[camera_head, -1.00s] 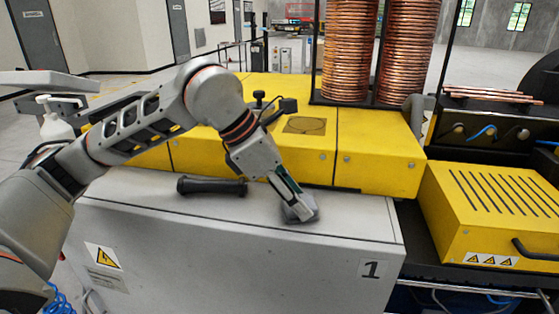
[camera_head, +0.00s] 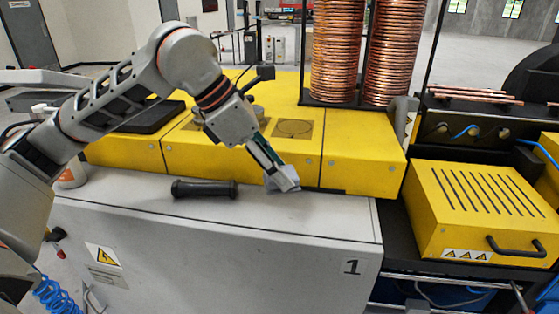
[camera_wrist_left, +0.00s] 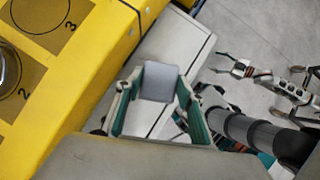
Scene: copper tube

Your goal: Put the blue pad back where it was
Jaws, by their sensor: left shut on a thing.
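The blue-grey pad (camera_head: 284,184) is at the tip of my left gripper (camera_head: 278,174), in front of the yellow box's front face. In the left wrist view the pad (camera_wrist_left: 159,82) sits between the two teal-lined fingers of my left gripper (camera_wrist_left: 160,105), which is shut on it. The pad appears held above the grey cabinet top (camera_head: 310,212); the exact gap is hard to judge. My right gripper (camera_wrist_left: 232,63) shows small in the left wrist view, with its fingers apart and nothing between them.
A black handle-like cylinder (camera_head: 204,189) lies on the cabinet, left of the pad. The yellow box (camera_head: 355,165) behind has circle-marked spots; the wrist view shows a spot numbered 3 (camera_wrist_left: 42,12). Copper coils (camera_head: 336,50) stand behind. A slotted yellow box (camera_head: 470,205) is at right.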

